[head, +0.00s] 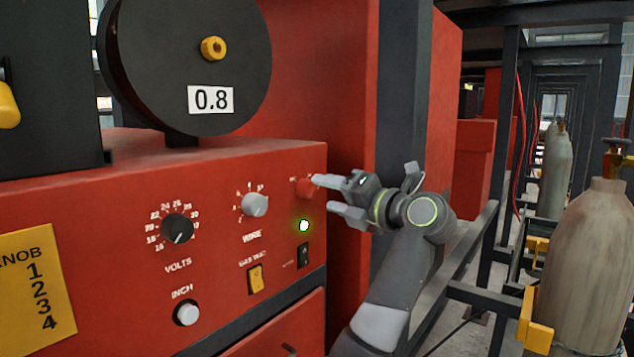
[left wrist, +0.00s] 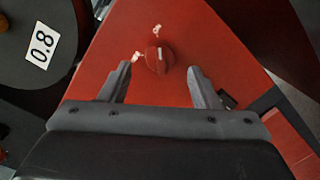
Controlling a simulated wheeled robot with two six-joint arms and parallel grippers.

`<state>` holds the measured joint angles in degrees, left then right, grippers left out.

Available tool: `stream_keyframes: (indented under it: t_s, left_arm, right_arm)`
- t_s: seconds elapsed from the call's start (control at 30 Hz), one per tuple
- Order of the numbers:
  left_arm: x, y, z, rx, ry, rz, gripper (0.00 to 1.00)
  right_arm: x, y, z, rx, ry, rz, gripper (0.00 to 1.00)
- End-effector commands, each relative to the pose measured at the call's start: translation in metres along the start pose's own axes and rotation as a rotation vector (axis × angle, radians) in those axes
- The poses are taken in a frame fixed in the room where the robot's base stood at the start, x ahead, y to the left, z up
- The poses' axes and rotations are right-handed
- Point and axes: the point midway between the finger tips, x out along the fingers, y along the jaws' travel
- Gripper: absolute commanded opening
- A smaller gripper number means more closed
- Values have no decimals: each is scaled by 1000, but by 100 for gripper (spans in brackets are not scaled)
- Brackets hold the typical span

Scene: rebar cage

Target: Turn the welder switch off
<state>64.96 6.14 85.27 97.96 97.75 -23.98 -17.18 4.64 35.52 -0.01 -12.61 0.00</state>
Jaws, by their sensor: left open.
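The red welder panel (head: 110,215) bears a red rotary switch knob (head: 306,188) at its upper right. Below the knob a green lamp (head: 303,225) is lit. My left gripper (head: 326,194) is open at the knob, its upper fingertip beside or over the knob's edge. In the left wrist view the red knob (left wrist: 158,60) sits just ahead of and between the two fingertips, with a gap on each side. Its white mark points up in that picture, towards one of two small labels that I cannot read. My right gripper is not in view.
The panel also has a black volts knob (head: 178,229), a grey wire knob (head: 254,204), a white inch button (head: 187,313), a yellow rocker (head: 255,279) and a black rocker (head: 304,255). A dark post (head: 402,90) stands behind my gripper. Gas cylinders (head: 590,260) stand at right.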

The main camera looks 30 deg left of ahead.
Motion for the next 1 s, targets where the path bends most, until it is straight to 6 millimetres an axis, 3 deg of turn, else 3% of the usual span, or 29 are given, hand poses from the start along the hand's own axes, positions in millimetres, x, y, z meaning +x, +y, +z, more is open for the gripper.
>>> stream_keyframes:
  t_s: [0.1,0.3,0.63,1.0]
  left_arm:
    - [21,3,1,1,0,2,56]
    - [39,1,0,1,0,1,56]
    - [41,0,0,-1,-1,-1,56]
    - [41,0,0,0,-1,-1,12]
  right_arm:
    - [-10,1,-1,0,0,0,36]
    - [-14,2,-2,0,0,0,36]
    - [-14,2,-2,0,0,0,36]
    - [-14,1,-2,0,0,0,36]
